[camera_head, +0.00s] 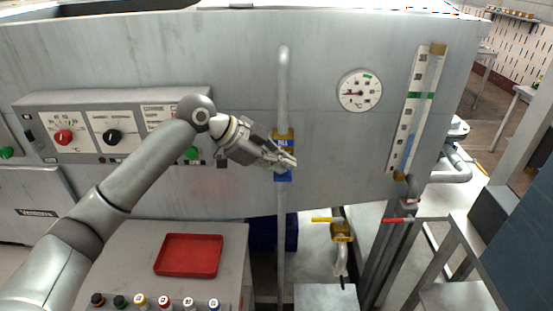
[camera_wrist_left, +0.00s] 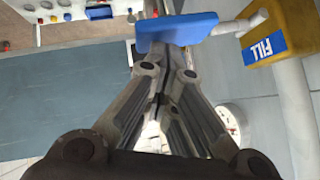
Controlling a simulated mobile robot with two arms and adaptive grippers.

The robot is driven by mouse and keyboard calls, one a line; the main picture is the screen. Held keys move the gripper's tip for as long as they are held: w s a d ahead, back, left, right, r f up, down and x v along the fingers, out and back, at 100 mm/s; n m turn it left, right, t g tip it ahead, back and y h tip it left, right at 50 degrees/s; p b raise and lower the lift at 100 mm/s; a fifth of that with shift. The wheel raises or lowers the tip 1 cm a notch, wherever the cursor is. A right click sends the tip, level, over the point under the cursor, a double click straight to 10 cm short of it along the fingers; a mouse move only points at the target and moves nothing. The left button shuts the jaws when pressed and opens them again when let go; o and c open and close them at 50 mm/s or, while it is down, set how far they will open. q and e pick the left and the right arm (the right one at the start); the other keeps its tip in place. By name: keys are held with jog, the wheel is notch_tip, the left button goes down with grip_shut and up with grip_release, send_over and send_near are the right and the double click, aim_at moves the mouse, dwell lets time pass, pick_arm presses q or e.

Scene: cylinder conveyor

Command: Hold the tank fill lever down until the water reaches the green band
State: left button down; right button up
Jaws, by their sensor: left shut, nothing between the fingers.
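The yellow fill valve body (camera_head: 285,134) with a blue FILL label sits on the vertical pipe on the tank front. Its blue lever (camera_head: 283,177) shows just below my left gripper (camera_head: 288,162). In the left wrist view the lever's blue paddle (camera_wrist_left: 178,30) lies across the fingertips of my left gripper (camera_wrist_left: 160,45), beside the yellow valve (camera_wrist_left: 275,28). The fingers are shut with nothing between them; I cannot tell whether they press on the lever. The level gauge (camera_head: 414,110) at the right shows a blue water column (camera_head: 408,150) with its top below the green band (camera_head: 421,95).
A round dial (camera_head: 360,90) is left of the gauge. A control panel (camera_head: 85,125) with knobs is at the left. A red tray (camera_head: 188,255) lies on the console below. A second valve with a yellow handle (camera_head: 340,230) and a red lever (camera_head: 402,219) are at the lower right.

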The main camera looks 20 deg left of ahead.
pick_arm(q)
jog(key=b+v, duration=0.3)
jog(key=v, duration=0.7)
jog(key=shift+r+b, duration=0.3)
jog(key=shift+r, duration=0.05)
pick_arm(e)
notch_tip(320, 180, down, 3)
jog(key=shift+a+r, duration=0.15)
jog(key=shift+r, duration=0.05)
pick_arm(q)
jog(key=shift+w, duration=0.1)
jog(key=shift+f, duration=0.1)
